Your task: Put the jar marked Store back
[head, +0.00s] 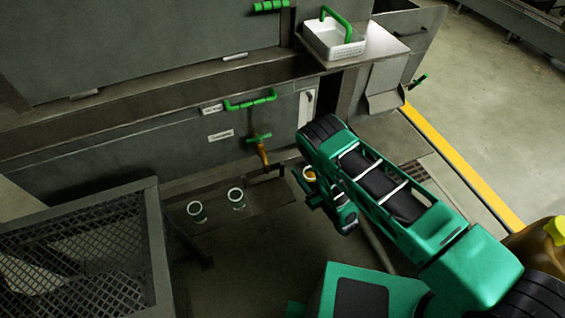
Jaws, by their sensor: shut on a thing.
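A small jar (309,173) with a pale rim and yellow-amber contents is at the end of my arm. My gripper (314,188) is shut on it, partly hidden behind my own wrist. No marking on this jar can be read from here. Two more pale-rimmed jars, a left one (196,210) and a right one (237,197), stand upright on the low ledge (268,199) to the left of my gripper. Their markings are too small to read, so I cannot tell which jar is marked Store.
A brass tap (261,148) with a green handle juts from the machine above the ledge. A white basket (333,42) sits on a metal shelf above. A mesh guard (80,255) stands at lower left. A brown container (538,250) with a yellow cap is at far right.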

